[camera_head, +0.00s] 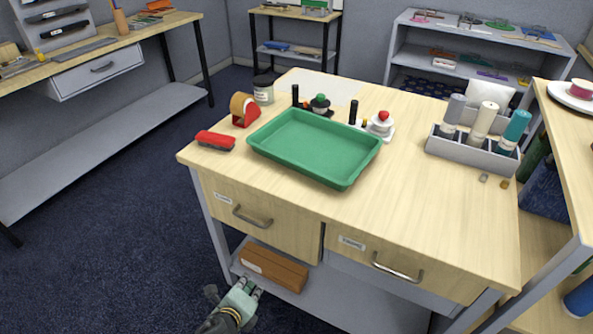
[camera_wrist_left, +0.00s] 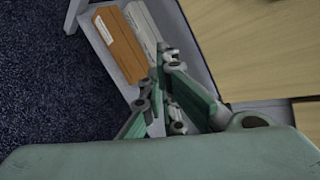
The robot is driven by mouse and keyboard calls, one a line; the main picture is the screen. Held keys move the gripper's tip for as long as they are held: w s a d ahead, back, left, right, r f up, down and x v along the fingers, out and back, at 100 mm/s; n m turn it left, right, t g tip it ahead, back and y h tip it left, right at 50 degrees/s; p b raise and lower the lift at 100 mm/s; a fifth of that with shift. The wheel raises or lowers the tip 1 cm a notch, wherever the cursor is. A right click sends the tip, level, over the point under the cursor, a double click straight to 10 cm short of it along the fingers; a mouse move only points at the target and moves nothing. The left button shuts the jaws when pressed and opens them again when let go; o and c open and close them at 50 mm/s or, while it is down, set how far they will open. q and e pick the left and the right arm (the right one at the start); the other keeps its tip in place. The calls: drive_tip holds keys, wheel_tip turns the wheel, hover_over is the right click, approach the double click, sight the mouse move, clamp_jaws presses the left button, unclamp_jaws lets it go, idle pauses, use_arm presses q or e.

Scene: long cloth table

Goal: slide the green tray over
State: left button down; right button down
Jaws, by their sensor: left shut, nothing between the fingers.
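The green tray (camera_head: 318,148) lies flat and empty on the wooden workbench top (camera_head: 430,195), near its left part. My left gripper (camera_head: 251,289) is low at the bottom of the head view, in front of the bench and below the tabletop, well away from the tray. In the left wrist view the left gripper (camera_wrist_left: 155,82) is shut with nothing in it, and the tray is not in that view. My right gripper is in neither view.
A red stapler-like object (camera_head: 215,140), a tape dispenser (camera_head: 243,108), a jar (camera_head: 263,90) and two stamps (camera_head: 320,103) (camera_head: 381,121) stand close around the tray. A grey caddy with bottles (camera_head: 473,151) stands right. A brown box (camera_head: 273,268) lies on the lower shelf.

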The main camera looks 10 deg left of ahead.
use_arm(q)
drive_tip(key=w+d+r+m+t+h, duration=0.1)
drive_tip(key=w+d+r+m+t, duration=0.2)
drive_tip(key=r, duration=0.5)
drive_tip(key=w+d+r+m+t, duration=0.1)
drive_tip(key=w+r+m, duration=0.2)
drive_tip(key=r+m, duration=0.35)
drive_tip(key=m+t+h, duration=0.2)
drive_tip(key=m, duration=0.2)
approach(300, 165)
drive_tip(key=w, duration=0.3)
drive_tip(key=w+d, duration=0.1)
drive_tip(key=w, duration=0.2)
drive_tip(key=shift+d, duration=0.1)
drive_tip(key=shift+w+d, duration=0.1)
drive_tip(key=shift+w, duration=0.45)
drive_tip(key=shift+w+d+f, duration=0.1)
drive_tip(key=shift+w+d, duration=0.1)
drive_tip(key=shift+w, duration=0.7)
